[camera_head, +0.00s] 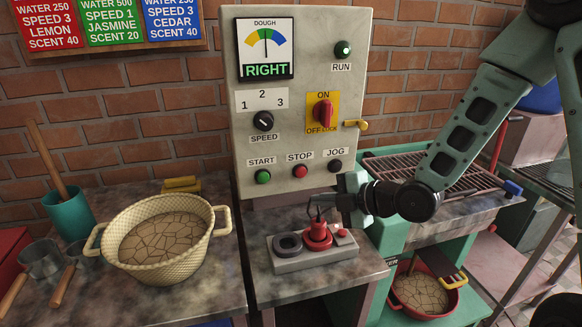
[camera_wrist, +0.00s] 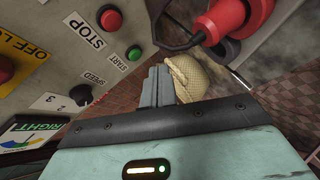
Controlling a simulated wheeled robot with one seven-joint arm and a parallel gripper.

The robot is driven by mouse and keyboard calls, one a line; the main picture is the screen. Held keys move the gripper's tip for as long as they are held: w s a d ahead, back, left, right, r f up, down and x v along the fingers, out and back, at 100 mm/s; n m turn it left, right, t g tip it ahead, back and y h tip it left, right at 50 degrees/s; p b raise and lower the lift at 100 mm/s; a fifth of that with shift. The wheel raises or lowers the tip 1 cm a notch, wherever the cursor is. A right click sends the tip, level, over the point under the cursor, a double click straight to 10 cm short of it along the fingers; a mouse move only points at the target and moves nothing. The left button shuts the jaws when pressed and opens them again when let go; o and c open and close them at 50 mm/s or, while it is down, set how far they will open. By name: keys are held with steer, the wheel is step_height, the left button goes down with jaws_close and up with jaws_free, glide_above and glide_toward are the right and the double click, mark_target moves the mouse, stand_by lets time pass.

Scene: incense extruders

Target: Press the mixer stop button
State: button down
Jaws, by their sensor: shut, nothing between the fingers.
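The red STOP button (camera_head: 300,171) is on the lower front of the grey control panel (camera_head: 346,110), between the green START button (camera_head: 263,177) and the dark JOG button (camera_head: 335,166). In the wrist view the STOP button (camera_wrist: 108,18) is at the upper left, apart from the fingers. My gripper (camera_head: 325,199) is in front of the panel, below and to the right of the STOP button. In the wrist view my gripper (camera_wrist: 158,72) has its grey fingers together and empty, with clear space between them and the button.
A red device with a dark loop (camera_head: 318,238) stands on a grey base (camera_head: 286,266) below my gripper. A woven basket (camera_head: 157,259) of cracked dough is at left. The panel also has a red ON/OFF switch (camera_head: 323,112), a SPEED knob (camera_head: 263,121) and a green RUN lamp (camera_head: 343,49).

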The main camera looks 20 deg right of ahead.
steer(key=p, duration=0.2)
glide_toward(297, 177)
steer(key=w+a+f, duration=0.1)
steer(key=a+f, duration=0.1)
steer(key=a, duration=0.2)
steer(key=shift+w+d+f, duration=0.1)
steer(key=shift+w, duration=0.35)
steer(key=shift+w+d+f, duration=0.1)
steer(key=shift+w+f, duration=0.05)
steer(key=shift+w, duration=0.3)
stand_by(1.4)
steer(key=shift+w+b, duration=0.35)
steer(key=shift+w, duration=0.05)
steer(key=shift+w, duration=0.5)
stand_by(0.6)
stand_by(0.3)
steer(key=shift+s+b, duration=0.4)
steer(key=shift+s, duration=0.5)
